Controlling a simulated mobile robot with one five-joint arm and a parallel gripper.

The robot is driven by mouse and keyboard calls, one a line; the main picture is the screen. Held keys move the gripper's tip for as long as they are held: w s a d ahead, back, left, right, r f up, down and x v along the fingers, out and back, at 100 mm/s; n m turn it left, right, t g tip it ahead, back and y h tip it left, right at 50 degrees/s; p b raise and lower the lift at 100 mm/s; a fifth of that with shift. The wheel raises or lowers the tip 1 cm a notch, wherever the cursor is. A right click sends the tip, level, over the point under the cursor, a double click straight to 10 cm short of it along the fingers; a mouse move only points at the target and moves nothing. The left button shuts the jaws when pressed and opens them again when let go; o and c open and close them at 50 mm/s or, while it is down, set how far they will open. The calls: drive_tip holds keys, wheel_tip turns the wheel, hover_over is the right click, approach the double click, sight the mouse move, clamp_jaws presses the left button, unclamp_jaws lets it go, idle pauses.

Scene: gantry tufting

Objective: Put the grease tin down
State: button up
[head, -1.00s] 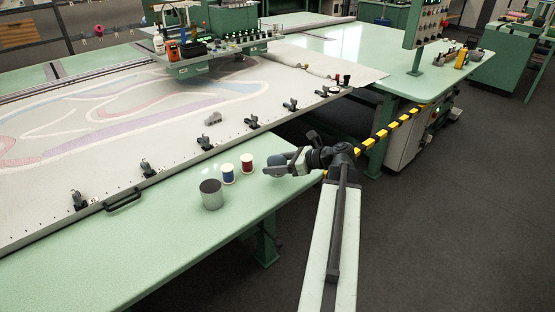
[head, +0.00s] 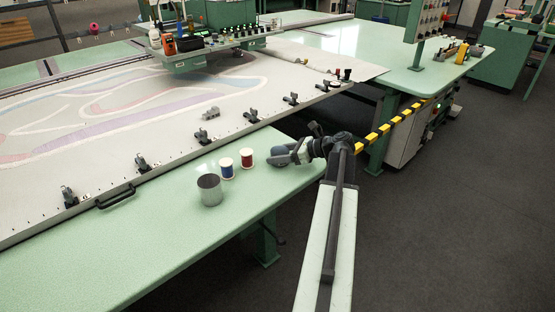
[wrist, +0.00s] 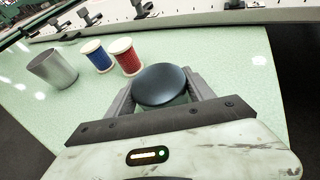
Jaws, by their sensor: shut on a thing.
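The grease tin (wrist: 162,85) is a round, dark blue-grey tin. It sits between the two fingers of my gripper (wrist: 162,93) in the wrist view, and the gripper is shut on it. In the head view my gripper (head: 283,157) is over the right part of the green table (head: 130,245), near the table's right edge. The tin (head: 279,150) is small there and partly hidden by the fingers. I cannot tell whether its underside touches the table top.
A grey metal cup (head: 209,190), a blue spool (head: 226,170) and a red spool (head: 247,159) stand left of my gripper. A frame with stretched cloth (head: 120,110) and black clamps lies behind them. The front left of the table is clear.

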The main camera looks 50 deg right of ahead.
drive_tip(key=o, duration=1.5)
drive_tip(key=shift+r, duration=0.25)
drive_tip(key=p+v, duration=0.2)
drive_tip(key=v, duration=0.4)
drive_tip(key=p+v, duration=0.2)
drive_tip(key=v, duration=0.4)
drive_tip(key=shift+s+d+f+p, duration=0.1)
drive_tip(key=shift+f+p, duration=0.1)
drive_tip(key=shift+p, duration=0.1)
